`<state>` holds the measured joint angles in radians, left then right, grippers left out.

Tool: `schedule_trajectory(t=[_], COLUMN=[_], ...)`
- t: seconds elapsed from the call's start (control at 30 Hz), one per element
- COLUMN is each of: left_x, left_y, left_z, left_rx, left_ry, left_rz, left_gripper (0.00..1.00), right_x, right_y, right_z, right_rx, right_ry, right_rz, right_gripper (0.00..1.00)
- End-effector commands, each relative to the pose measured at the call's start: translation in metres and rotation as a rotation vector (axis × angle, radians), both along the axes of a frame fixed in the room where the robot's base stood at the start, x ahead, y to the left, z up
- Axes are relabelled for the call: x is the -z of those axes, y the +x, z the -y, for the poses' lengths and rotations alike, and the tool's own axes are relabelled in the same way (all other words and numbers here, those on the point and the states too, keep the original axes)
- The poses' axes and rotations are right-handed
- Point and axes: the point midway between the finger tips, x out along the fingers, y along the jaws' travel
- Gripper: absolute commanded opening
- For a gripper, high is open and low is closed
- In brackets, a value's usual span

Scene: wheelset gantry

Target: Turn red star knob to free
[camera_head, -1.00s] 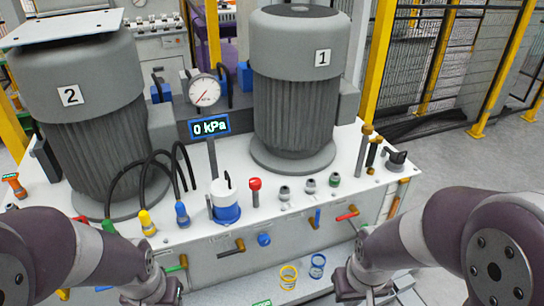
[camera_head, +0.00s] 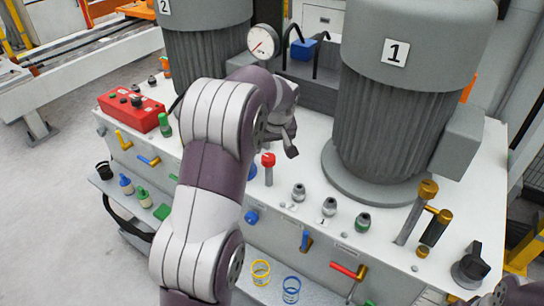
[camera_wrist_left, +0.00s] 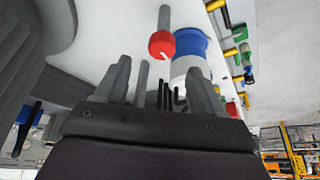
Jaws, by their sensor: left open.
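The red knob (camera_head: 268,159) stands upright on a thin stem on the white bench top, in front of motor 1. My left gripper (camera_head: 288,142) is just above and beside it, reaching in from the left, apart from it. In the left wrist view the red knob (camera_wrist_left: 162,44), with a white mark on its rim, lies beyond the two fingertips, roughly between them in the picture. The left gripper (camera_wrist_left: 160,85) is open and empty there. Its fingers do not touch the knob. My right gripper is out of view; only a bit of my right arm shows at lower right.
Several small grey and green knobs (camera_head: 328,205) stand to the right of the red knob. Motor 1 (camera_head: 390,130) is close behind them. A blue and white canister (camera_wrist_left: 192,48) is beside the red knob in the wrist view. A red control box (camera_head: 135,112) sits at the left.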

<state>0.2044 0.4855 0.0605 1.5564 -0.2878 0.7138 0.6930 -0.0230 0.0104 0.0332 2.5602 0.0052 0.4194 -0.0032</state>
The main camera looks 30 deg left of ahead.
Motion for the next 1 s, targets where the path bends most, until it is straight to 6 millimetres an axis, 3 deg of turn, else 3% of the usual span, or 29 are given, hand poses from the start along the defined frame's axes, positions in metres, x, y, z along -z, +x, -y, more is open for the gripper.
schedule_trajectory(t=[0.1, 0.3, 0.63, 0.67, 0.8, 0.83, 1.0], left_x=[0.028, 0.057, 0.064, 0.064, 0.064, 0.064, 0.063], left_y=[0.008, 0.018, 0.021, 0.020, 0.020, 0.020, 0.020], left_z=[-0.007, -0.015, -0.017, -0.017, -0.017, -0.017, -0.017], left_rx=[0.000, 0.002, 0.003, 0.003, 0.003, 0.003, 0.007], left_ry=[-0.001, 0.000, 0.000, 0.000, 0.000, 0.000, 0.000], left_rz=[-0.003, 0.000, 0.001, 0.001, 0.001, 0.001, 0.002], left_gripper=[0.69, 0.69, 0.69, 0.66, 0.20, 0.13, 0.13], right_x=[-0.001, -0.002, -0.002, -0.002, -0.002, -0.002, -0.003], right_y=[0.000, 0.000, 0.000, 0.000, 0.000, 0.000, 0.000], right_z=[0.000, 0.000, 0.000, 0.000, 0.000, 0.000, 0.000], right_rx=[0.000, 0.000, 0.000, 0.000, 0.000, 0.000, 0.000], right_ry=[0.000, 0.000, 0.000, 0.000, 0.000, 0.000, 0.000], right_rz=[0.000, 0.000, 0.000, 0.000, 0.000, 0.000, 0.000], right_gripper=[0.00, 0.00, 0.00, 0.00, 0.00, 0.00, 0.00])
